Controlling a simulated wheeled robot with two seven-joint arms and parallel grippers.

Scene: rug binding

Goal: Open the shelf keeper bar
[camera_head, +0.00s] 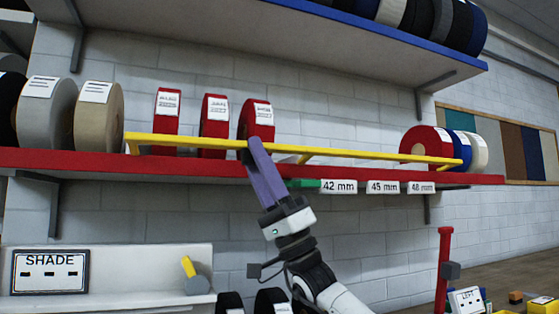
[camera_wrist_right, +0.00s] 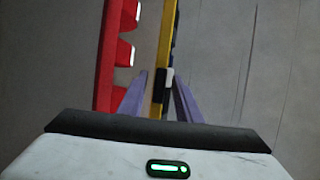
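The yellow keeper bar (camera_head: 350,153) runs along the front of the red shelf (camera_head: 215,168), in front of the rolls, with its ends bent back to the shelf. My right gripper (camera_head: 252,146) reaches up from below, its purple fingers at the bar left of its middle. In the right wrist view the fingers (camera_wrist_right: 158,85) stand apart, on either side of the yellow bar (camera_wrist_right: 165,45) and a dark block with a white patch. I see no clear grip on the bar. My left gripper is not in view.
Red rolls (camera_head: 214,125) with white labels stand behind the bar, and more rolls (camera_head: 479,150) stand at its right end. A green piece (camera_head: 303,183) and size labels sit on the shelf edge. A blue-edged shelf (camera_head: 390,40) hangs above. A red post (camera_head: 443,270) stands lower right.

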